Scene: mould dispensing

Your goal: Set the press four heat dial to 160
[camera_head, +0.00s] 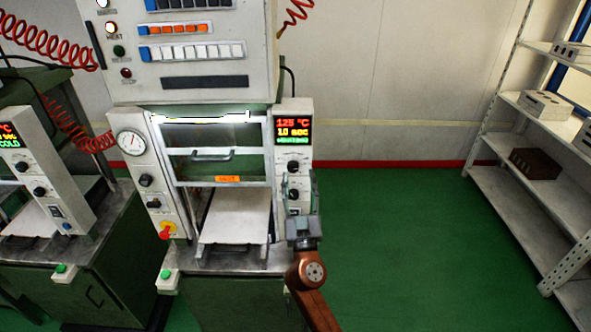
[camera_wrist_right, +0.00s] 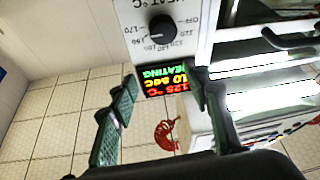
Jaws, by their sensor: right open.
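The press (camera_head: 222,150) stands in the middle of the head view. Its right panel has a lit display (camera_head: 293,130) reading 125 °C, 10 sec and a heating line. Below it is a black heat dial (camera_head: 293,166); a second knob (camera_head: 293,194) sits lower. In the wrist view, which is upside down, the heat dial (camera_wrist_right: 162,28) shows with its printed scale and a pale mark whose exact setting I cannot read. My right gripper (camera_head: 303,192) is open and empty in front of the panel; its fingers (camera_wrist_right: 163,76) are apart, clear of the dial. My left gripper is out of view.
A lower platen (camera_head: 236,218) juts from the press, left of my right arm. A gauge (camera_head: 131,142) and red-yellow knob (camera_head: 167,230) are on the left panel. Another press (camera_head: 45,215) stands left. Green floor is free to the right, before a shelf rack (camera_head: 520,180).

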